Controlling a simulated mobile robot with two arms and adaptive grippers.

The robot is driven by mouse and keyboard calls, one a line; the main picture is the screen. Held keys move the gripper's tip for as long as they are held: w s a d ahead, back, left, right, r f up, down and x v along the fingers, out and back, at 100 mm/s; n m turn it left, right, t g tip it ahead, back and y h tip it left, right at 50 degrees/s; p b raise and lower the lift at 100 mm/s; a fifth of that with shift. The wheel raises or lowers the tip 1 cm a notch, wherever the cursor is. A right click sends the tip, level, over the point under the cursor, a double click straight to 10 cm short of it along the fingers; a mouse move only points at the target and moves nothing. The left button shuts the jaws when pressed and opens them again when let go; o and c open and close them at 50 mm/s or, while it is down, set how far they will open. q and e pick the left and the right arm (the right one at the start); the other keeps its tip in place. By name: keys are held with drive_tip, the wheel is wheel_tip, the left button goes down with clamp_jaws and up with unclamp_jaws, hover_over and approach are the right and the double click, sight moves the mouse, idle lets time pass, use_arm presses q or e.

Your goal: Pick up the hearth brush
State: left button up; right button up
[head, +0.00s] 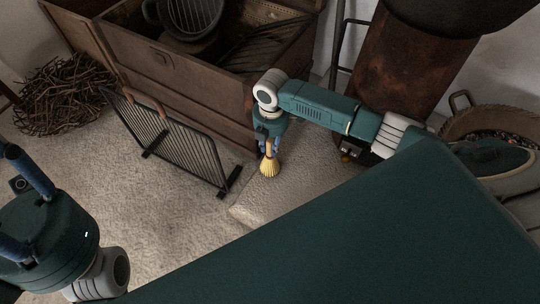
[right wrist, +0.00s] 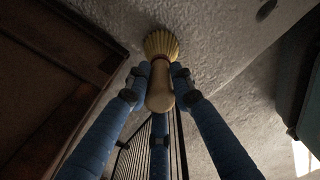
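The hearth brush (head: 270,167) has yellow bristles and a pale wooden handle. It hangs bristles down below my right gripper (head: 268,146), beside the wooden chest. In the right wrist view the blue fingers of my right gripper (right wrist: 158,80) close around the brush handle (right wrist: 160,88), with the bristles (right wrist: 160,44) beyond the fingertips. Whether the bristles touch the floor is hard to tell. My left gripper (head: 25,180) is at the left edge, with blue fingers partly cut off; I see nothing in it.
A black fire screen (head: 180,145) stands left of the brush on the pale floor (head: 135,215). The open wooden chest (head: 190,95) holds a dark pot and a grate. A twig bundle (head: 65,95) lies at far left. A rusty stove (head: 410,65) and basket (head: 475,118) are at right.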

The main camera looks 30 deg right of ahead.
clamp_jaws()
